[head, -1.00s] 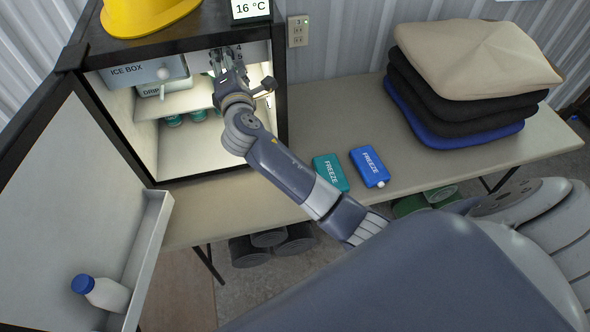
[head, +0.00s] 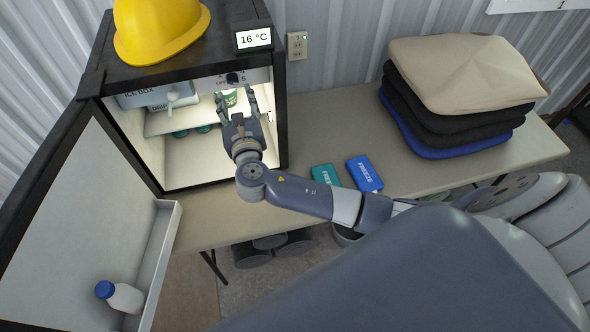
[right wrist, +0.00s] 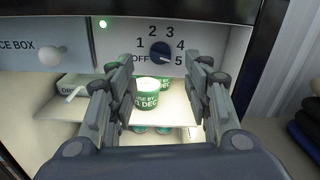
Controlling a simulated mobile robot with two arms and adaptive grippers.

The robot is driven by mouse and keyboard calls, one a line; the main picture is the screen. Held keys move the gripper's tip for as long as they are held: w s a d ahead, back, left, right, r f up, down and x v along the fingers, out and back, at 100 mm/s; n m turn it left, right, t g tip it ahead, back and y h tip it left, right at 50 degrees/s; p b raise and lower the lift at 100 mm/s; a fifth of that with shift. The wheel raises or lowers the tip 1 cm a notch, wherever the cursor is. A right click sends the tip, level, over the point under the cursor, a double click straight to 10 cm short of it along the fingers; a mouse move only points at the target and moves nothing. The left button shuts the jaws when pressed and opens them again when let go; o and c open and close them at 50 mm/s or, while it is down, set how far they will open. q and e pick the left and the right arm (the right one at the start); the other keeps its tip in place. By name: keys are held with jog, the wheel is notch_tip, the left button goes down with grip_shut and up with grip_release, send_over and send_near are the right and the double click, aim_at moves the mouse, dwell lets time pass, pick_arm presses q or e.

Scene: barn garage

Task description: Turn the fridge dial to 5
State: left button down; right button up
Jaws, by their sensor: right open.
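The fridge (head: 282,110) stands open, with its dial (head: 232,78) on the panel at the top of the interior. In the right wrist view the dark dial (right wrist: 160,51) has OFF and 1 to 5 around it. Its pale mark seems to point to the lower right, toward the 5. A green light (right wrist: 102,24) is lit on the panel. My right gripper (head: 237,95) is open and empty, just below and in front of the dial, apart from it. Its two fingers also show in the right wrist view (right wrist: 158,76). My left gripper is not in view.
The ice box (right wrist: 45,52) is beside the dial panel. Green tubs (right wrist: 152,97) stand inside behind my fingers. The fridge door (head: 70,210) hangs open at left with a bottle (head: 120,297). A display (head: 253,38) reads 16 °C. Freeze packs (head: 364,174) lie on the table.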

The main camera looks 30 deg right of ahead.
jog(key=s+d+f+m+g+y+b, duration=0.1)
jog(key=s+f+m+g, duration=0.4)
jog(key=s+m, duration=0.6)
jog(key=s+d+f+m+g+y, duration=0.1)
jog(key=s+f+m+g, duration=0.4)
jog(key=s+f+m, duration=0.5)
jog(key=shift+s+d+m+b, duration=0.35)
jog(key=shift+s+d+m, duration=0.1)
jog(key=shift+s, duration=0.4)
